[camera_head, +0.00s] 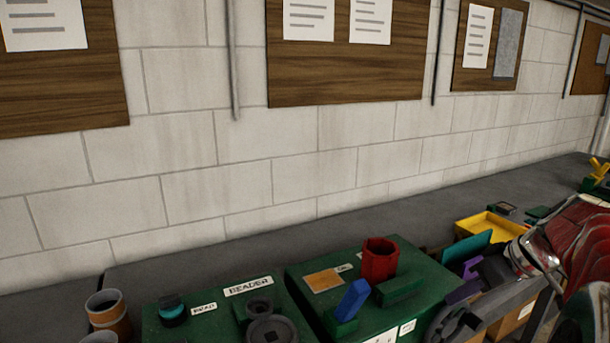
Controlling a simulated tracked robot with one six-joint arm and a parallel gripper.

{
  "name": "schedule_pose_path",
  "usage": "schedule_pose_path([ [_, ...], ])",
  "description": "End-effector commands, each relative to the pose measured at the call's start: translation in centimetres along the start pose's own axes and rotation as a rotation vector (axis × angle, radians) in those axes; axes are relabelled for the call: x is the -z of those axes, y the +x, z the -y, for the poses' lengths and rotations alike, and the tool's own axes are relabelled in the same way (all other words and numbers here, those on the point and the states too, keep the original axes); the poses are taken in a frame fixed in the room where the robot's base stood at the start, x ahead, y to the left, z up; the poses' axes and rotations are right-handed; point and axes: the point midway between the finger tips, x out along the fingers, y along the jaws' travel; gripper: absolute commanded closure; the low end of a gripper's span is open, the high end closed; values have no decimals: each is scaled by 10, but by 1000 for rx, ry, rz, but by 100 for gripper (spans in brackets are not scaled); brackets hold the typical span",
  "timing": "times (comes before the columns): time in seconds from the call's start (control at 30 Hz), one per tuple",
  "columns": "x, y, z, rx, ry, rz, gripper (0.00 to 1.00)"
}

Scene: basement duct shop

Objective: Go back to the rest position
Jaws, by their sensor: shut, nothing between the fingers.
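What appears to be my arm (575,240), with red ribbed parts and bright metal, enters at the right edge. It reaches left over the bench. At its end is a dark part with purple pieces beside it, which I take for my gripper (472,284). It looks shut and empty. It is low, right of the green boxes and in front of a yellow tray. Its outline blends with the clutter, so the fingertips are hard to make out. No rest position is marked in this view.
A green box (225,290) labelled "READER" carries dark round parts. A second green box (325,285) carries a red hexagonal cup (379,260) and a blue block (353,299). A yellow tray (487,225) stands behind my arm. Brown cylinders (108,312) stand at left. A block wall (290,150) rises behind.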

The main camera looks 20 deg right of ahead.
Motion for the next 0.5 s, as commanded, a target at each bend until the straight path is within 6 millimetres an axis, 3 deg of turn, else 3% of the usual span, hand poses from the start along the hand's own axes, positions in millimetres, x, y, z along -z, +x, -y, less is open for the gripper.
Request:
schedule_pose_path([
  [0.1, 5, 10, 40, -6, 4, 45, 100],
  [0.5, -6, 31, 147, -75, 33, 143, 100],
])
